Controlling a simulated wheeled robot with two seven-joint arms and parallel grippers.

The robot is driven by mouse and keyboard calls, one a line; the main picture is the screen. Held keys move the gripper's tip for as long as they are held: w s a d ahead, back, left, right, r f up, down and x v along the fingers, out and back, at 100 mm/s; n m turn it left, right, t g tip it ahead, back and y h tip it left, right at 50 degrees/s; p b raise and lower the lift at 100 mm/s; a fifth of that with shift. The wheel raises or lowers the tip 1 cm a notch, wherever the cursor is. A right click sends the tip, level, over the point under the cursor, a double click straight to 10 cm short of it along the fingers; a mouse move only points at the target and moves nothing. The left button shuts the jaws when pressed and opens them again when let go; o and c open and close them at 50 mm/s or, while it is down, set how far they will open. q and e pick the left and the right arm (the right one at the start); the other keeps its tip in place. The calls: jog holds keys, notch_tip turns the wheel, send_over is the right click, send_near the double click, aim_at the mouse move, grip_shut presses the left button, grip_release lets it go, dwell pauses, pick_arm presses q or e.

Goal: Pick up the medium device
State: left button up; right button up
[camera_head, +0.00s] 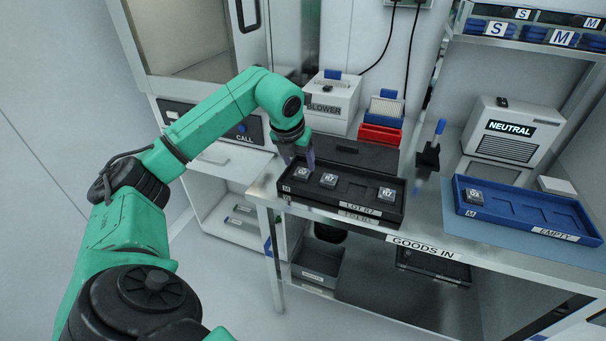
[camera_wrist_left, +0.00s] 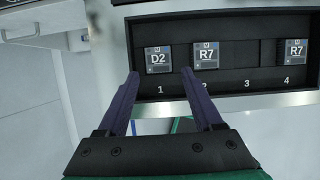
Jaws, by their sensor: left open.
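A black tray (camera_head: 340,208) marked "LOT R7" lies on the steel bench and holds small square devices. In the left wrist view a device labelled D2 (camera_wrist_left: 159,60) sits in slot 1, one labelled R7 (camera_wrist_left: 206,55) in slot 2, and another R7 (camera_wrist_left: 296,52) in slot 4. Slot 3 (camera_wrist_left: 247,56) is empty. My left gripper (camera_wrist_left: 160,74) is open and empty, its two fingers reaching to the near edge of slot 1, one to each side of D2. In the head view this gripper (camera_head: 303,158) is over the tray's left end. My right gripper is not in view.
A blue tray (camera_head: 510,216) marked "EMPTY" holds one device (camera_head: 474,196) at its left. Behind stand a blower box (camera_head: 330,103), a red bin (camera_head: 380,134), a blue-handled tool (camera_head: 432,150) and a "NEUTRAL" unit (camera_head: 512,130). Bench space between the trays is mostly free.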

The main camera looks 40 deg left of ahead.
aim_at(302, 173)
pick_arm(q)
jog(key=p+x, duration=0.1)
jog(key=x, duration=0.4)
jog(key=shift+a+f, duration=0.15)
jog(key=shift+a, duration=0.05)
grip_shut()
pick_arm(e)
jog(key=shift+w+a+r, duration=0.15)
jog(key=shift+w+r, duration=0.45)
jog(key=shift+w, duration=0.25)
